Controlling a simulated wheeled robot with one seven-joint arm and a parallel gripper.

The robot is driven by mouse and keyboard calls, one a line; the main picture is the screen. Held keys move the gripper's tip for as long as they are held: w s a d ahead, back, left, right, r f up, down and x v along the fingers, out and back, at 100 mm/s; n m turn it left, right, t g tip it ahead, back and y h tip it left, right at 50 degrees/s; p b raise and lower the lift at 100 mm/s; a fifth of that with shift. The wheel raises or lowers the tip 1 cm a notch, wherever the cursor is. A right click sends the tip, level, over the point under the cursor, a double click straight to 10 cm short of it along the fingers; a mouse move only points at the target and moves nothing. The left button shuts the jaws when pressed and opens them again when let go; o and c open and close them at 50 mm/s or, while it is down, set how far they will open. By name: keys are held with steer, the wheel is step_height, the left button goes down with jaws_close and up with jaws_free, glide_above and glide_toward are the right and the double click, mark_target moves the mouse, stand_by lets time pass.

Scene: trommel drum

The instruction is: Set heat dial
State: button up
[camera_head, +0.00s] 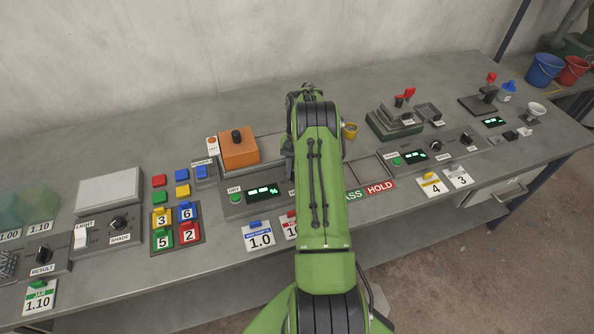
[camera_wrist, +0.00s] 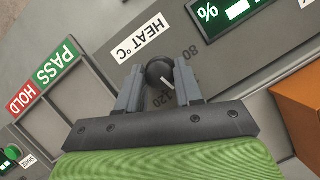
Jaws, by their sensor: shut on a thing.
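The heat dial (camera_wrist: 158,71) is a round black knob with a white pointer line, in the middle of the wrist view. My gripper (camera_wrist: 161,80) has its two grey fingers on either side of the knob and is shut on it. The pointer slants to the lower right, seemingly between the printed 80 (camera_wrist: 190,52) and 120 (camera_wrist: 165,100). The HEAT °C label (camera_wrist: 138,38) lies just above the dial in that view. Other scale marks are hidden by the fingers. In the head view my arm covers the dial and gripper.
A green-lit percent display (camera_wrist: 225,14) is close to the dial; it also shows in the head view (camera_head: 262,190). An orange block (camera_head: 240,150) stands behind the panel. The PASS and HOLD labels (camera_wrist: 52,63) lie to the left in the wrist view. Number tags (camera_head: 259,238) sit in front.

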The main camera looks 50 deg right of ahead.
steer(key=n, duration=0.2)
steer(key=n+g+h+b, duration=0.1)
steer(key=n, duration=0.1)
steer(key=shift+w+a+n+h, duration=0.1)
steer(key=shift+w+n+h, duration=0.05)
steer(key=shift+n+h, duration=0.15)
steer(key=n+h, duration=0.1)
steer(key=n, duration=0.2)
steer(key=shift+a+n+g+b, duration=0.1)
steer(key=shift+n+g+b, duration=0.2)
steer(key=shift+n, duration=0.1)
steer(key=n+h, duration=0.1)
steer(key=n, duration=0.2)
steer(key=shift+h+b, duration=0.3)
steer(key=shift+b, duration=0.05)
steer(key=shift+a+n+h, duration=0.1)
steer(key=shift+n+h, duration=0.5)
steer(key=shift+n, duration=1.3)
steer(key=o, duration=1)
steer(key=shift+o, duration=0.2)
steer(key=shift+r, duration=0.1)
steer(key=p+v, duration=0.3)
steer(key=v, duration=1.2)
steer(key=shift+a+r, duration=0.25)
steer(key=shift+r, duration=0.05)
